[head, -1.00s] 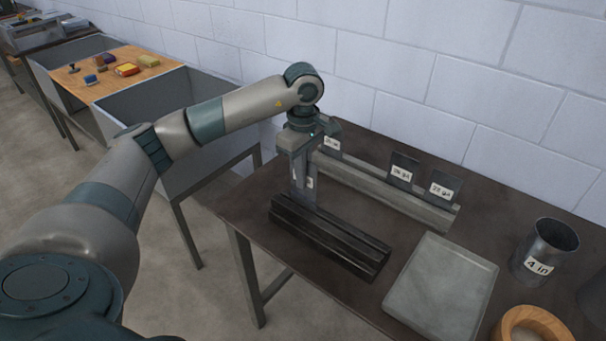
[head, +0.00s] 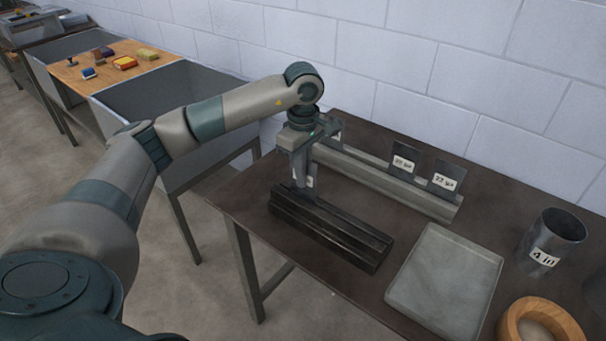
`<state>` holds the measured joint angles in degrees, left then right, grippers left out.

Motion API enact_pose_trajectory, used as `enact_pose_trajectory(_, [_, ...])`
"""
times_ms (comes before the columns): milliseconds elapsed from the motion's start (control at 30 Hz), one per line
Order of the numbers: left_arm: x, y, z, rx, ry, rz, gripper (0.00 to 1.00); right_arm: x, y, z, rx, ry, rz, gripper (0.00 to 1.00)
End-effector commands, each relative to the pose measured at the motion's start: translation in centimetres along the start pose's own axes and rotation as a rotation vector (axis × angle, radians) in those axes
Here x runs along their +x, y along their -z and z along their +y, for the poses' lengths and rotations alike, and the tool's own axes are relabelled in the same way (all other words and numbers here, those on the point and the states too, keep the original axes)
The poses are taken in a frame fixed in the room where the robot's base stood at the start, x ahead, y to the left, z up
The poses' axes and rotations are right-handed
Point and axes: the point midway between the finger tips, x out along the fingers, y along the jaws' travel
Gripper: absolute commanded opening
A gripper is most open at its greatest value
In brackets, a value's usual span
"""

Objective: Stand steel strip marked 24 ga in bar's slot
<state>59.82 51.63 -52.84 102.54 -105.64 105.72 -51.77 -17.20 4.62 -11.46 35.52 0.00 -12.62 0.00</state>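The dark bar (head: 330,232) lies near the table's left front edge, with a long slot along its top. My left gripper (head: 301,178) is just above the bar's far left end, fingers pointing down. It appears shut on an upright steel strip (head: 310,182), whose white label shows partly beside the fingers but is too small to read. The strip's lower end meets the bar's top; how deep it sits in the slot is hidden. My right gripper is not in view.
A grey rack (head: 385,185) behind the bar holds upright labelled strips (head: 404,163), (head: 444,179); another is partly behind my gripper. The wall stands close behind.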

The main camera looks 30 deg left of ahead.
Motion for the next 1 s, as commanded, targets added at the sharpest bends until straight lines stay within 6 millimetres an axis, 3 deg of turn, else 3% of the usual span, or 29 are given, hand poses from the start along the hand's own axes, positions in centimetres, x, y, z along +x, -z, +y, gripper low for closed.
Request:
enact_pose_trajectory(100, [0.0, 0.0, 0.0, 0.0, 0.0, 0.0, 0.0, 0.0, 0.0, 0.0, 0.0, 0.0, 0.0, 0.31])
enact_pose_trajectory(200, [0.0, 0.0, 0.0, 0.0, 0.0, 0.0, 0.21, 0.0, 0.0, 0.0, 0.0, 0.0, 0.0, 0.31])
enact_pose_trajectory(233, [0.0, 0.0, 0.0, 0.0, 0.0, 0.0, 0.24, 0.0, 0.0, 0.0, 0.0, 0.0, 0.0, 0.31])
enact_pose_trajectory(667, [-0.4, 0.0, 0.0, 0.0, -0.001, -0.001, 0.24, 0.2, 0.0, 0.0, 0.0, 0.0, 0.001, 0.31])
enact_pose_trajectory(933, [-3.2, 0.0, 0.1, 0.001, -0.005, 0.0, 0.24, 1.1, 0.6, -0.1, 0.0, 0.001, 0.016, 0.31])
enact_pose_trajectory(1000, [-4.4, 0.0, 0.1, 0.0, -0.004, 0.0, 0.24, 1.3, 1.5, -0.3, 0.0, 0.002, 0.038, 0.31])
